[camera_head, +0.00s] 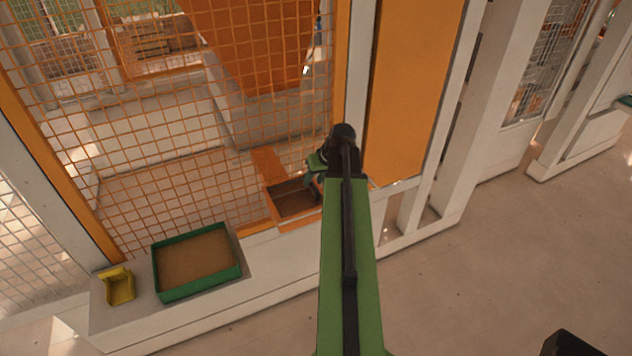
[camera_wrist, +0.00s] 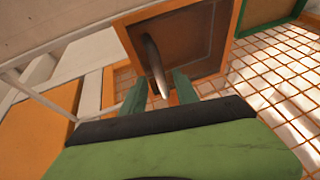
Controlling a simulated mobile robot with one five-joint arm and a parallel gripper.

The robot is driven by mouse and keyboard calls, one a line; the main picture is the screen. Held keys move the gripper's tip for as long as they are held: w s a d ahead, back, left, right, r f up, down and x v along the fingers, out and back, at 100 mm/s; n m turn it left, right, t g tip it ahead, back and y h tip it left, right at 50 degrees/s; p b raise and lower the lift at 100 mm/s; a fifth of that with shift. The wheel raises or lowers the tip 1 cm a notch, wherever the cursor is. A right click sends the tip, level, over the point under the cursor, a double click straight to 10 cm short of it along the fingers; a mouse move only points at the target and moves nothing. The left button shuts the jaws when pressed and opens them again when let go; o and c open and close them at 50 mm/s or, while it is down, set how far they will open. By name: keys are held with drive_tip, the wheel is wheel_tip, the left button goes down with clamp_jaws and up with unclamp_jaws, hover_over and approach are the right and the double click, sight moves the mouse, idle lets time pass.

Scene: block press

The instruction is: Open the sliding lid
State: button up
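An orange-rimmed box (camera_head: 294,222) with a brown recessed face is set at the orange mesh fence. An orange flat panel (camera_head: 267,163) stands at its back left; I cannot tell whether this panel or the brown face is the sliding lid. In the wrist view the brown face (camera_wrist: 190,38) fills the orange frame, and a grey curved handle-like bar (camera_wrist: 155,65) stands out from it. My gripper (camera_head: 318,172) is at the box's right side. In the wrist view its two green fingers (camera_wrist: 160,92) are apart, one on each side of the bar's near end, with gaps visible.
A green tray (camera_head: 160,284) with a brown inside and a small yellow bin (camera_head: 121,287) stand on the white ledge to the left. The orange mesh (camera_head: 165,190) rises behind. An orange panel (camera_head: 410,90) with white posts stands to the right. Open floor (camera_head: 500,270) lies at the right.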

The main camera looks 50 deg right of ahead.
drive_tip(key=shift+c, duration=0.2)
clamp_jaws()
idle(1.1)
